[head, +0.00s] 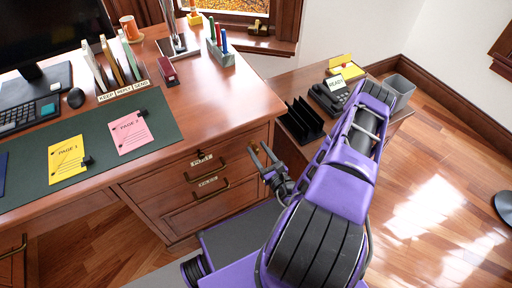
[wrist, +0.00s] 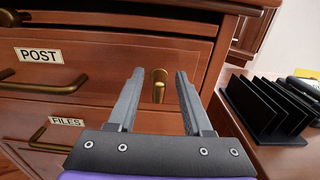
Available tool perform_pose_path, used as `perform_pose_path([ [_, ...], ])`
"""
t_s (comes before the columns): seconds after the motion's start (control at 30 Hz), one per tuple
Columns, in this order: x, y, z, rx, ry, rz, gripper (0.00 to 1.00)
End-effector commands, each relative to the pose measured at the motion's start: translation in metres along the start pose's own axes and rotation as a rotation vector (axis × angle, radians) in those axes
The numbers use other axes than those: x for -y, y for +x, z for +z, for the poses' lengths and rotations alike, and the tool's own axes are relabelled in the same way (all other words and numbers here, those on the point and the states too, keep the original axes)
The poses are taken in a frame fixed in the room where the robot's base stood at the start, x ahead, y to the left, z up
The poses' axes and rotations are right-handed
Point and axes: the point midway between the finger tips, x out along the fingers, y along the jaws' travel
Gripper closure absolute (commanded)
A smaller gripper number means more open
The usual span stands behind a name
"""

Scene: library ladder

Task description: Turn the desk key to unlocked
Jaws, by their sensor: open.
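The brass desk key (wrist: 159,85) sits in the front of the drawer labelled POST (wrist: 180,55), near its right end. Its flat bow looks upright in the wrist view. My gripper (wrist: 157,80) is open and empty, with one finger on each side of the key in the picture. I cannot tell how far the fingertips are from the key. In the head view my gripper (head: 262,158) is in front of the right part of the desk drawers, with its two fingers apart.
A FILES drawer (wrist: 66,121) lies below POST; both have brass handles. A black file rack (wrist: 268,108) stands on the side cabinet to the right, with a phone (head: 326,98) behind it. Folders, pages and a pen holder (head: 220,52) are on the desktop.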

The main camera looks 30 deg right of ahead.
Motion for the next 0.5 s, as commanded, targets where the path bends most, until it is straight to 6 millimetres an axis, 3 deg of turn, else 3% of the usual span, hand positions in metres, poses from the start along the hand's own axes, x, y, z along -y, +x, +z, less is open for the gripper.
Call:
perform_pose_path([
  [0.2,0.0,0.018,0.0,0.0,0.0,0.0,0.5],
  [0.5,0.0,0.019,0.0,0.0,0.0,-0.001,0.52],
])
